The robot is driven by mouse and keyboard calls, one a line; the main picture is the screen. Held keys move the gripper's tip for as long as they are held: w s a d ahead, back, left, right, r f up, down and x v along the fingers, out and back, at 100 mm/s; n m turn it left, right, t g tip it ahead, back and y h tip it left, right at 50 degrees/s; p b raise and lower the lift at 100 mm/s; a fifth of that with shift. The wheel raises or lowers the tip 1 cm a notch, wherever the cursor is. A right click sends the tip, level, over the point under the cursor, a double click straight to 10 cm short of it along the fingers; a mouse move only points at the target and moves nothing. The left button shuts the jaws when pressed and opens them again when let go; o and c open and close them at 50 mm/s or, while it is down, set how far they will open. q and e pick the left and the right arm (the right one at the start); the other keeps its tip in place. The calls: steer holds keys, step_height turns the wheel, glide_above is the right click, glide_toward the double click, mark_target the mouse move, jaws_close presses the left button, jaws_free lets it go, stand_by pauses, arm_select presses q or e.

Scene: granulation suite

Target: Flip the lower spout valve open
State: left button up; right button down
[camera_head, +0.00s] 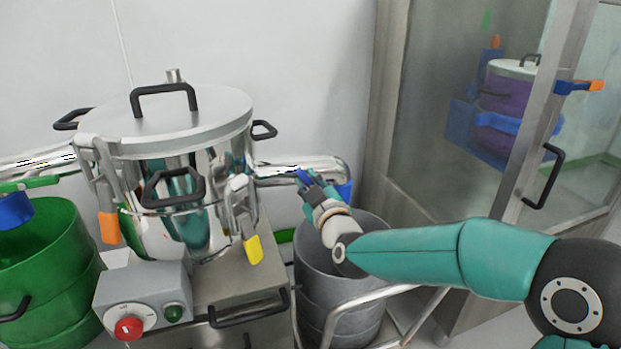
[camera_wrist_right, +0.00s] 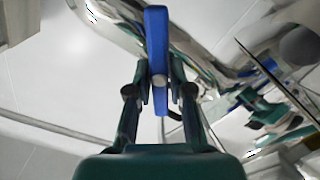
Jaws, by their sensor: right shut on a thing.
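A shiny metal spout (camera_head: 278,168) leaves the right side of the steel vessel (camera_head: 190,130), with a blue collar (camera_head: 345,190) at its end. A blue valve lever (camera_head: 304,176) is at this spout. My right gripper (camera_head: 309,187) reaches it from the right. In the right wrist view the lever (camera_wrist_right: 157,35) stands between the two fingers of my right gripper (camera_wrist_right: 159,78), which are shut on it. The lever crosses in front of the metal pipe (camera_wrist_right: 115,20). The fingers partly hide the lever in the head view. My left gripper is not in view.
A grey bin (camera_head: 335,270) stands below the right spout, beside a metal rail (camera_head: 370,299). Green bins (camera_head: 45,250) stand at the left under another spout. A control box (camera_head: 145,297) with a red knob is in front. A glass-panelled enclosure (camera_head: 440,120) stands at right.

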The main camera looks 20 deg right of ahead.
steer(key=n, duration=0.2)
steer(key=n+p, duration=0.1)
steer(key=n, duration=0.2)
steer(key=shift+a+f+n, duration=0.25)
steer(key=shift+a+n, duration=0.05)
steer(key=n+p, duration=0.1)
steer(key=n, duration=0.3)
steer(key=shift+f, duration=0.2)
steer(key=shift+a+f+n, duration=0.1)
steer(key=shift+f+n, duration=0.05)
steer(key=shift+n, duration=0.75)
steer(key=shift+f, duration=0.1)
steer(key=c, duration=1)
jaws_free()
steer(key=shift+c, duration=0.2)
